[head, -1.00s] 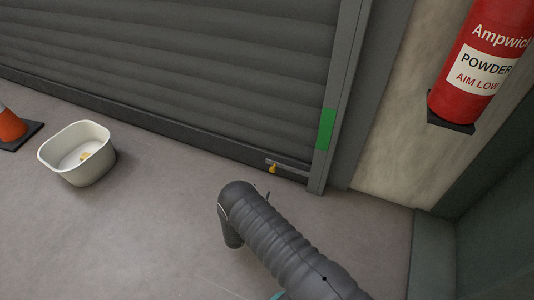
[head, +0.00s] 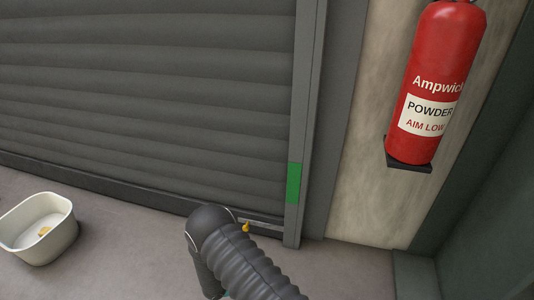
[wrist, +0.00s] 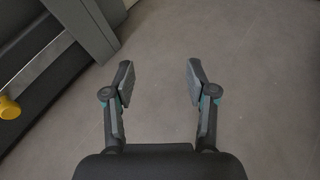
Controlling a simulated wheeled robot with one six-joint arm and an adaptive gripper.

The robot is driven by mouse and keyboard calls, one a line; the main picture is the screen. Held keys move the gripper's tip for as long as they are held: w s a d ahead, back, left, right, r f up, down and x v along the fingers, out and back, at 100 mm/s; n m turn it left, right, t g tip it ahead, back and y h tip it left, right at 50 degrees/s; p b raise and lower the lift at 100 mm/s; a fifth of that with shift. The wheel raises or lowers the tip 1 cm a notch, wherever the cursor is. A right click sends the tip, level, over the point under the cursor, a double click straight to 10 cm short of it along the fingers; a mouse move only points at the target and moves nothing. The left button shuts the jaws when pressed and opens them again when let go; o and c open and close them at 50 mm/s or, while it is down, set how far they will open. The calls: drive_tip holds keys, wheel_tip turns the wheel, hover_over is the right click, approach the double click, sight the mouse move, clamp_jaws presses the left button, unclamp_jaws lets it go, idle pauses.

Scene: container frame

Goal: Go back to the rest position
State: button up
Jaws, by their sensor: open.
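My gripper (wrist: 156,82) is open in the wrist view. Its two fingers stand apart with nothing between them, over bare grey floor. In the head view my dark ribbed arm reaches up from the bottom edge, in front of the lower right of the roller shutter, and the fingers are hidden there. A metal bar with a yellow knob (head: 246,227) sits at the bottom of the shutter (head: 150,110). The knob also shows at the left edge of the wrist view (wrist: 9,108), apart from my fingers.
A white tub (head: 62,240) with a small yellow item (head: 44,231) inside stands on the floor at left. A red fire extinguisher (head: 436,70) sits on a dark bracket (head: 409,167) on the right wall. A green patch (head: 293,183) marks the shutter's side rail. The floor (head: 125,255) between tub and arm is clear.

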drive_tip(key=s+d+r+m+y, duration=0.4)
drive_tip(key=s+r+m, duration=0.3)
drive_tip(key=r, duration=1)
drive_tip(key=s+d+r+m+y+p, duration=0.1)
drive_tip(key=s+d+r+m+y, duration=0.3)
drive_tip(key=r, duration=1.4)
drive_tip(key=s+d+r+m+y, duration=0.4)
drive_tip(key=s+r+m, duration=0.6)
drive_tip(key=r, duration=0.8)
drive_tip(key=shift+s+d+r+m+g+p, duration=0.35)
drive_tip(key=shift+s+d, duration=0.55)
drive_tip(key=shift+d, duration=0.3)
drive_tip(key=shift+f, duration=0.1)
